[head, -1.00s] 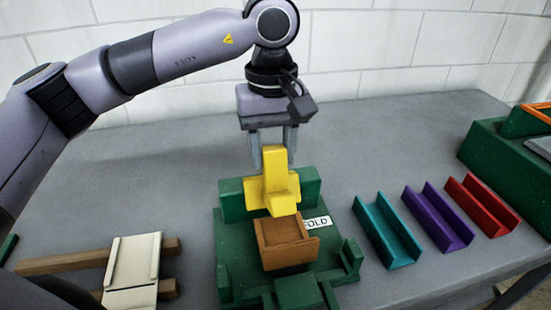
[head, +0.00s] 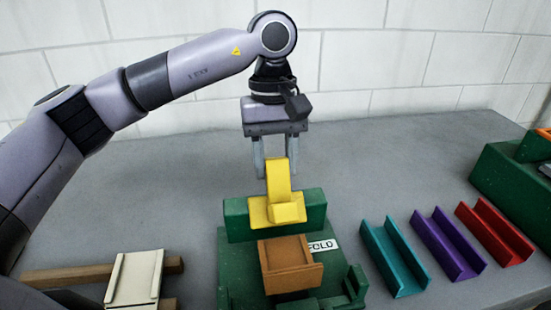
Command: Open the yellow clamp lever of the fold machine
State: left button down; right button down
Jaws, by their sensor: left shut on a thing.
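The fold machine (head: 235,262) is green, with a "FOLD" label (head: 322,246) on its right side. Its yellow clamp lever (head: 278,180) stands upright in front of the green back block (head: 315,212), with a wide yellow foot at its lower end. My left gripper (head: 276,166) points down from above, and its grey fingers are shut on the lever's top, one on each side. A brown folded piece (head: 288,265) sits on the machine just in front of the yellow foot. My right gripper is out of view.
Teal (head: 394,262), purple (head: 448,246) and red (head: 494,231) channels lie in a row to the right. A green machine (head: 515,185) stands at the right edge. A cream piece on wooden bars (head: 135,278) lies at the left. The grey table behind is clear.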

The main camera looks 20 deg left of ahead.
pick_arm(q)
jog(key=shift+a+f, duration=0.15)
jog(key=shift+f, duration=0.25)
jog(key=c, duration=0.9)
grip_release()
jog(key=shift+o, duration=1.2)
jog(key=shift+w, duration=0.1)
jog(key=shift+r, duration=0.1)
jog(key=shift+r, duration=0.1)
notch_tip(320, 180, up, 7)
jog(key=shift+w+a, duration=0.25)
jog(key=shift+w, duration=0.15)
